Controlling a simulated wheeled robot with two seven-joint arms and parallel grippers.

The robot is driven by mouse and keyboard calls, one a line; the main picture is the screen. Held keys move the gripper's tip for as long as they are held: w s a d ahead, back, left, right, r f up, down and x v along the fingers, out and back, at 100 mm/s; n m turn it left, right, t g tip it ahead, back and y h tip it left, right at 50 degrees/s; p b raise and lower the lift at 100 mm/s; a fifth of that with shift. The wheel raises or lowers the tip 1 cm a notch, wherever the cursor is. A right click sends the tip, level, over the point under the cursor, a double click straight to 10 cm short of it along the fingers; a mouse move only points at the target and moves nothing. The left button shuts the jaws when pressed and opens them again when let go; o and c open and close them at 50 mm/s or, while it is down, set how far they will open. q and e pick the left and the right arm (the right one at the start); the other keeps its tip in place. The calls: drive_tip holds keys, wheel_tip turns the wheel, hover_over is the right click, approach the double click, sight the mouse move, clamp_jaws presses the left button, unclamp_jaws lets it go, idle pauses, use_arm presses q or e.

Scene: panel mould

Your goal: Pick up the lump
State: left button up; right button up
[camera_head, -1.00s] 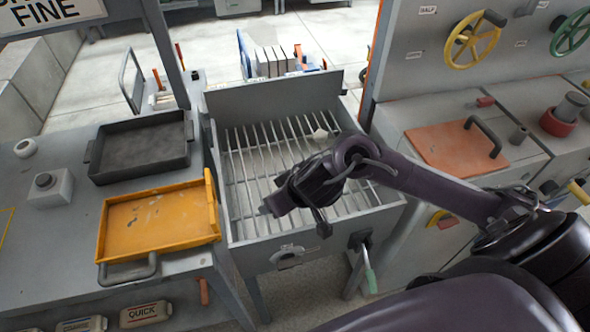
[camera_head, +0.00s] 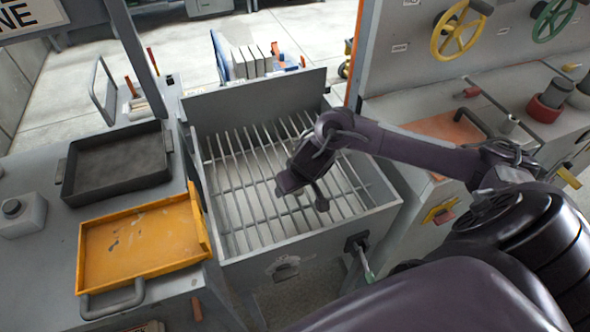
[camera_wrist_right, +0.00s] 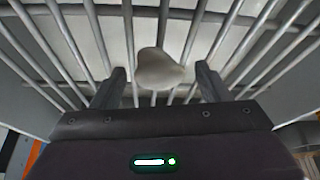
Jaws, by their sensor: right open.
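The lump (camera_wrist_right: 162,70) is a pale grey, rounded piece on the bars of the grate (camera_wrist_right: 95,35) in the right wrist view. It lies between and just ahead of my right gripper's fingertips (camera_wrist_right: 160,78), with a gap on each side. My right gripper (camera_head: 300,200) is open and empty, over the slatted grate (camera_head: 235,185) of the grey box in the head view. There the lump is hidden behind my right arm and gripper. My left gripper is not in view.
The grey box's raised walls (camera_head: 255,95) surround the grate. Left of it, a black tray (camera_head: 115,165) and an orange tray (camera_head: 140,245) rest on a grey bench. A panel with a yellow handwheel (camera_head: 461,32) stands at the right.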

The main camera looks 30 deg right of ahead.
drive_tip(key=c, duration=1.1)
